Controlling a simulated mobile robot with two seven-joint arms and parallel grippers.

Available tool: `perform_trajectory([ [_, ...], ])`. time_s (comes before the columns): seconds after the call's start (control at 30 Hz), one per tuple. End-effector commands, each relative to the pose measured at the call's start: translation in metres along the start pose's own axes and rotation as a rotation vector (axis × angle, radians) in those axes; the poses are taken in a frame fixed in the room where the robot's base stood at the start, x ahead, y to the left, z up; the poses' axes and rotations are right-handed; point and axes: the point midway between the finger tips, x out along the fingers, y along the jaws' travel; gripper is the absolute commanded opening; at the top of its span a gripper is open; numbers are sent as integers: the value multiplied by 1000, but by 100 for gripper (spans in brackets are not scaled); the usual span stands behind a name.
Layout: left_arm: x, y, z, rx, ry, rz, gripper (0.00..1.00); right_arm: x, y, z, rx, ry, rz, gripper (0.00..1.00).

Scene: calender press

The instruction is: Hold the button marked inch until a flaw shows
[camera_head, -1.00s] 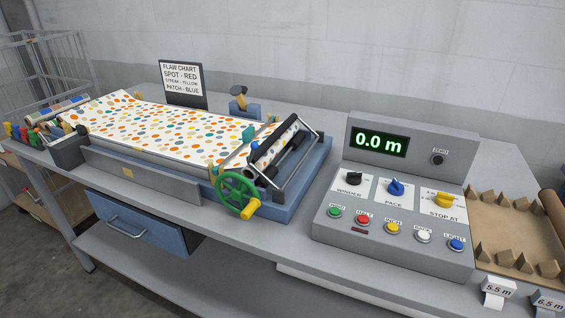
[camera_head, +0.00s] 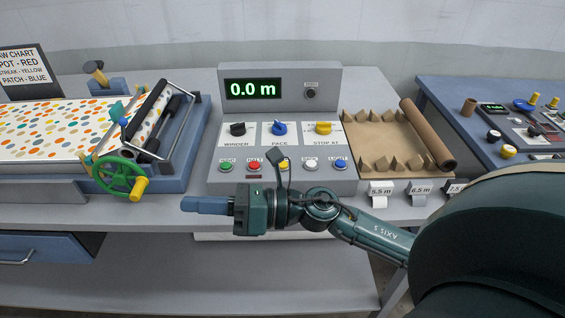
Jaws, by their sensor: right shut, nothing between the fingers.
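The control box (camera_head: 225,180) stands on the bench with a green 0.0 m display (camera_head: 253,89). Its button row shows green, red, white and blue buttons. My left gripper is out of view.
A green handwheel (camera_head: 120,178) with a yellow handle juts out left of the box. The flaw chart (camera_head: 25,70) stands at far left.

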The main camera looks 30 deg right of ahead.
Motion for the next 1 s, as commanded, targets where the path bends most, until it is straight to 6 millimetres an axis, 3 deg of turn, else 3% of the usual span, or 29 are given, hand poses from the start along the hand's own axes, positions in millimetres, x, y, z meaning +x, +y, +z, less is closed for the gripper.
perform_trajectory([
  [0.03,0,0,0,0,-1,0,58,1,3,3,-216,95,35,0],
  [0.17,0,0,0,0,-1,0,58,-9,-6,0,-766,367,107,0],
  [0.27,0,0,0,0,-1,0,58,-27,-30,8,-1163,600,144,0],
  [0.43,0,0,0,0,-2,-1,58,-72,-81,51,-1699,1027,155,0],
  [0.53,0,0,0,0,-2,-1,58,-96,-100,81,-1878,1231,142,0],
  [0.7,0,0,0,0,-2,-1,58,-125,-116,122,-2036,1479,112,0],
  [0.83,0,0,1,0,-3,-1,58,-136,-120,138,-2080,1574,98,0],
  [1.0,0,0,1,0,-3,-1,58,-140,-121,142,-2093,1603,95,0],
])
